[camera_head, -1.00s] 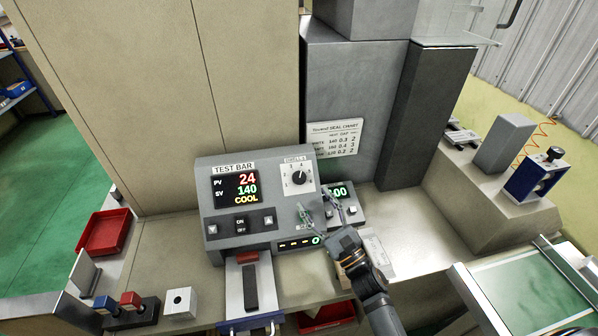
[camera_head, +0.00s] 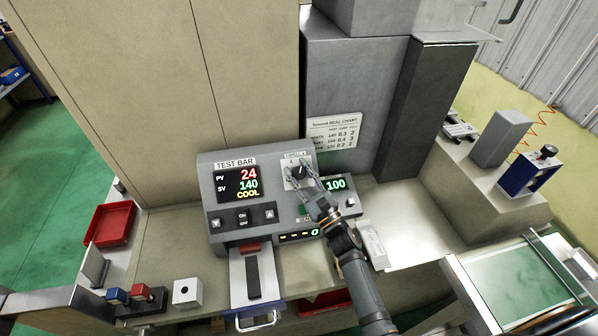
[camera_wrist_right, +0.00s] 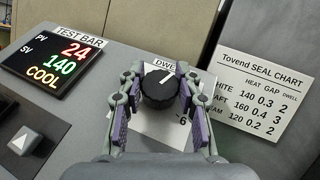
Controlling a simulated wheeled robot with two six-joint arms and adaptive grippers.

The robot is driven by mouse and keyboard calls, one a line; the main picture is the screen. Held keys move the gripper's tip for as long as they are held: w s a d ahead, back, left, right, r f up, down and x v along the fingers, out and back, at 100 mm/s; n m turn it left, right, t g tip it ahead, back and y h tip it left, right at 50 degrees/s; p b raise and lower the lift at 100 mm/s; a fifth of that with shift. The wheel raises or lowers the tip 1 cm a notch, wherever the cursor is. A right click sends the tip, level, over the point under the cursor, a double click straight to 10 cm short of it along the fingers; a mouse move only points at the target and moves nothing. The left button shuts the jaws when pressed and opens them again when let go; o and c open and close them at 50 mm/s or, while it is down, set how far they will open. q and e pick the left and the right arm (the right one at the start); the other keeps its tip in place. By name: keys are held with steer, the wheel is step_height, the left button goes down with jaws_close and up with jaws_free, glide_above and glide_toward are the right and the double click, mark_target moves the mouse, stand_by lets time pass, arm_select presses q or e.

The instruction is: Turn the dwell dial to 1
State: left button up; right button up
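The black dwell dial (camera_head: 299,173) is on a white plate at the upper right of the TEST BAR panel (camera_head: 205,190). In the right wrist view the dial (camera_wrist_right: 158,87) shows a white pointer mark toward the upper right of the picture; a 6 shows on the plate and the other numerals are hidden. My right gripper (camera_head: 304,177) is at the dial. In the wrist view its fingers (camera_wrist_right: 158,98) stand on either side of the knob, apart, with narrow gaps seeming to remain; contact is hard to tell. My left gripper is in neither view.
A green 100 display (camera_head: 335,184) sits right of the dial, close to my right gripper. A SEAL CHART card (camera_head: 333,132) hangs behind. The panel reads 24, 140, COOL. A red tray (camera_head: 110,225) is at the left; bare metal counter (camera_head: 412,215) lies to the right.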

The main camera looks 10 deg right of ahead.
steer(key=c, duration=0.4)
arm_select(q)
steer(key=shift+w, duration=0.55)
arm_select(e)
steer(key=shift+n+g+y, duration=0.3)
